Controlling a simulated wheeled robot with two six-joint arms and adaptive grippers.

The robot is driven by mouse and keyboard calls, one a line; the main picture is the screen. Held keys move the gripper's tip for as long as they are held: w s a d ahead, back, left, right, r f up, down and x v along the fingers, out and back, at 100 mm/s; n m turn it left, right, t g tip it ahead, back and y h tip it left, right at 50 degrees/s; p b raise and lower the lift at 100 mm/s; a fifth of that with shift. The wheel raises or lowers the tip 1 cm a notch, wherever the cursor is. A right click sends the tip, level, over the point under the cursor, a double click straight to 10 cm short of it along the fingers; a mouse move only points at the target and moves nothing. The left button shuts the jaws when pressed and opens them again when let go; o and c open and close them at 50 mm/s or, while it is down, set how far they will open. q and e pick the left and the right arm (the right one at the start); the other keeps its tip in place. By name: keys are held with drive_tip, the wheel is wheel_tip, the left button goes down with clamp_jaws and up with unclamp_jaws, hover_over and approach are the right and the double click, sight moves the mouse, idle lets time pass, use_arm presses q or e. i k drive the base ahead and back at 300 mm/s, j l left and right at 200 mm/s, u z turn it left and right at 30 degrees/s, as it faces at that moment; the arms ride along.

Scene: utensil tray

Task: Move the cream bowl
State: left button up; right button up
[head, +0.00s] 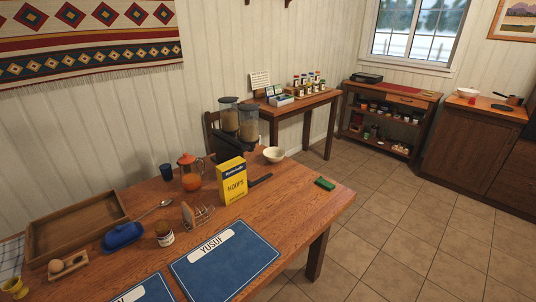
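A small cream bowl (274,154) stands upright near the far right edge of the wooden table (300,210), behind and to the right of a yellow cereal box (231,180). Another pale bowl (467,92) stands on the brown cabinet at the far right. Neither of my grippers shows in the head view.
A cereal dispenser (240,122), an orange jug (190,172), a dark handled item (260,180) and a green block (325,183) are near the cream bowl. A wooden tray (42,248) and blue placemats (223,262) lie to the left and front. The table's right end is mostly clear.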

sight(274, 155)
drive_tip(key=i+l+z, duration=1.2)
drive_tip(key=i, duration=0.4)
drive_tip(key=i+z, duration=0.3)
drive_tip(key=i, duration=0.35)
drive_tip(key=i+u, duration=0.25)
drive_tip(key=u, duration=0.15)
drive_tip(key=i+u, duration=0.55)
drive_tip(key=u, duration=0.25)
drive_tip(key=i+l+u, duration=0.25)
drive_tip(key=u, duration=0.15)
drive_tip(key=i+u, duration=0.2)
drive_tip(key=u, duration=0.25)
drive_tip(key=i+u, duration=0.2)
drive_tip(key=u, duration=0.2)
drive_tip(key=i+l+u, duration=0.15)
drive_tip(key=u, duration=0.3)
drive_tip(key=i+l+u, duration=0.15)
drive_tip(key=u, duration=0.25)
drive_tip(key=i+l+u, duration=0.15)
drive_tip(key=u, duration=0.3)
drive_tip(key=i+l+u, duration=0.1)
drive_tip(key=l+u, duration=0.5)
drive_tip(key=u, duration=0.25)
drive_tip(key=i+l+u, duration=0.15)
drive_tip(key=k+l, duration=0.05)
drive_tip(key=l, duration=0.05)
